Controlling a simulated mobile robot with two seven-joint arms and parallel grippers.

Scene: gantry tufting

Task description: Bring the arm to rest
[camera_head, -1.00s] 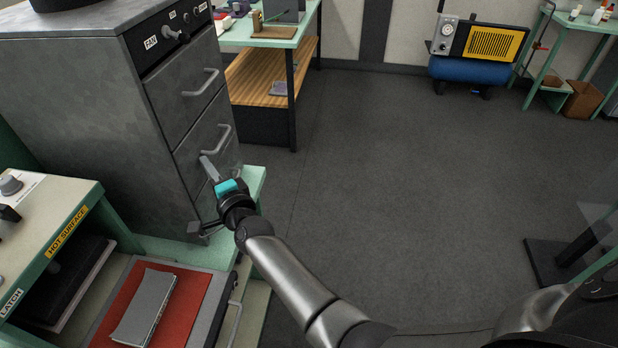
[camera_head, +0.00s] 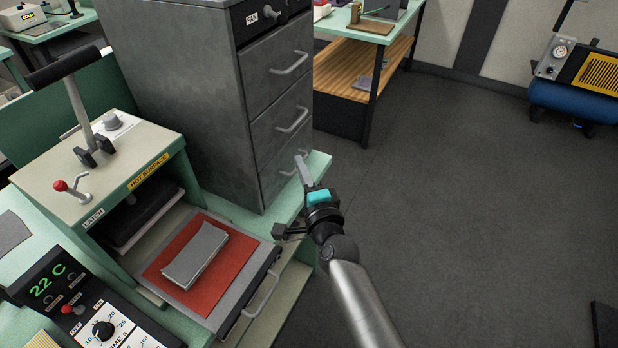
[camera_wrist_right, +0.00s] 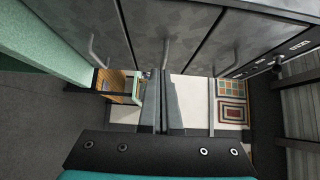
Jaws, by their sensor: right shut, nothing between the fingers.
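My right gripper (camera_head: 301,168) is at the end of the arm that comes in from the lower right of the head view. Its grey fingers are together, with nothing seen between them; a teal block is behind them. In the head view the fingers overlap the lowest drawer of the grey cabinet (camera_head: 175,95); I cannot tell whether they touch it. In the right wrist view the closed fingers (camera_wrist_right: 164,102) point away, with drawer fronts (camera_wrist_right: 165,35) above them. My left gripper is not in view.
Left of the arm is a press (camera_head: 85,180) marked hot surface, with a grey block (camera_head: 195,256) on a red pad (camera_head: 226,277) on its pulled-out tray. A control box (camera_head: 85,310) reads 22 C. A shelved bench (camera_head: 345,75) stands behind. Floor at right (camera_head: 480,200) is mostly clear.

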